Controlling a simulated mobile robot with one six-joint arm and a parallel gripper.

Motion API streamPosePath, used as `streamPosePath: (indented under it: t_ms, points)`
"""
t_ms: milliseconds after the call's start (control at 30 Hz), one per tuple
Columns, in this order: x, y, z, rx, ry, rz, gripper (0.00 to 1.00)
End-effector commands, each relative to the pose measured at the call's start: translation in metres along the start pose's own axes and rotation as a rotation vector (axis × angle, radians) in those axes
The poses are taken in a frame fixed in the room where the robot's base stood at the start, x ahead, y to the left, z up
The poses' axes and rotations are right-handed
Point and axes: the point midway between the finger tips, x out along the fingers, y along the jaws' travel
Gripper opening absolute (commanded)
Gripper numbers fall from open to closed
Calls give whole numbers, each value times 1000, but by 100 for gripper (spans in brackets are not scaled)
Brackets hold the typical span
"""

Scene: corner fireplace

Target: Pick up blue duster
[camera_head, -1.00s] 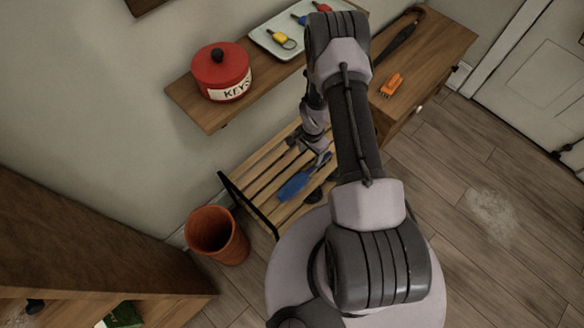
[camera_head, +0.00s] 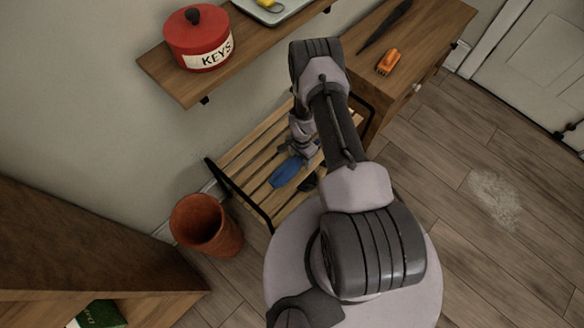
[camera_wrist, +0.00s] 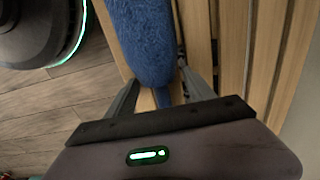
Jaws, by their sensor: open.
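The blue duster (camera_head: 286,172) lies on the slatted wooden rack (camera_head: 235,160), its fluffy head pointing to the lower left in the head view. My gripper (camera_head: 303,150) is at the handle end of the duster, where my arm hides most of the handle. In the wrist view the fluffy blue duster (camera_wrist: 143,40) runs up from between the fingers. My gripper (camera_wrist: 158,78) is open, with one finger on each side of the narrow neck or handle. I cannot tell whether either finger touches it.
A shelf (camera_head: 165,85) with a red KEYS pot (camera_head: 195,45) and a tray (camera_head: 275,12) hangs above the rack. A terracotta pot (camera_head: 207,225) stands left of the rack. An orange brush (camera_head: 387,62) lies on the cabinet (camera_head: 430,25).

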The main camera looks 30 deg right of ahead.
Motion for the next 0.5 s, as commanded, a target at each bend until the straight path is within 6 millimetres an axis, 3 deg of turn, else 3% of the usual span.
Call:
streamPosePath:
  t_ms: [33,333,500]
  points:
    - [-1,0,0,0,0,0,62]
    - [-1,0,0,0,0,0,3]
    - [-1,0,0,0,0,0,0]
